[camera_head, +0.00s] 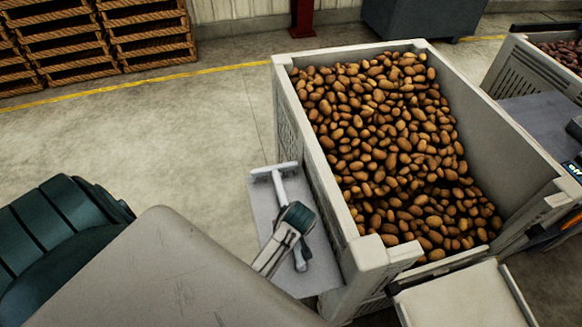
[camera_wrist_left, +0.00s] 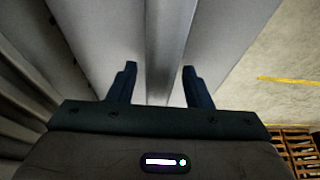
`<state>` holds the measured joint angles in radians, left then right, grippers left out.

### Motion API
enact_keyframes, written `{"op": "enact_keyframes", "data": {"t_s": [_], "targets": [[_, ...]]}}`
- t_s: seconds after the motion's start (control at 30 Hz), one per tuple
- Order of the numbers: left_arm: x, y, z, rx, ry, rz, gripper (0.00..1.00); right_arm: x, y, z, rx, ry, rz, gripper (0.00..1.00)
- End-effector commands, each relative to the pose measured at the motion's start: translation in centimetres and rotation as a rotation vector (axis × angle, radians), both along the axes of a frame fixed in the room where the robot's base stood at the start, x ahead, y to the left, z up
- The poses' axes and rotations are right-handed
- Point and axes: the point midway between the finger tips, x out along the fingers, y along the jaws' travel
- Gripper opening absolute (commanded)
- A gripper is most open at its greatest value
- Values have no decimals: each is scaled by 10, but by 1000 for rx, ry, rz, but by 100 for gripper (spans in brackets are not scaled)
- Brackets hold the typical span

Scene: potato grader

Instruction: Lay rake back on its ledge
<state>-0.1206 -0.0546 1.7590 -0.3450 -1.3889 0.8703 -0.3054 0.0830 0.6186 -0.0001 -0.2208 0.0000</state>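The rake's pale handle (camera_head: 279,187) lies along the grey ledge (camera_head: 263,195) on the left side of the potato crate. Its lower end shows below my wrist, and its middle is hidden by my arm. My left gripper (camera_head: 297,217) is above the handle in the head view; its fingers cannot be made out there. In the left wrist view my left gripper (camera_wrist_left: 160,85) is open, its two dark fingers apart. The handle (camera_wrist_left: 171,45) runs between and beyond them, with visible gaps on both sides. My right gripper is not in view.
The crate (camera_head: 288,100) full of potatoes stands right beside the ledge. A pale tray-like surface (camera_head: 465,300) is at the lower right. Another crate (camera_head: 515,60) stands at the far right. Stacked pallets (camera_head: 100,35) stand at the back left. The floor (camera_head: 190,130) left of the ledge is clear.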

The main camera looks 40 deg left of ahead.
Motion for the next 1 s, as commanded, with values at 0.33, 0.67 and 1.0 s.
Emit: {"op": "enact_keyframes", "data": {"t_s": [0.33, 0.67, 1.0], "targets": [[-2, -4, 11, -2, -2, 1, 45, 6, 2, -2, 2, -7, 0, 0], [-18, -24, 73, -4, -5, 2, 45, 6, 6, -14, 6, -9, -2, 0], [-28, -34, 112, 0, -2, 1, 45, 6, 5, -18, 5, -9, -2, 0]]}}
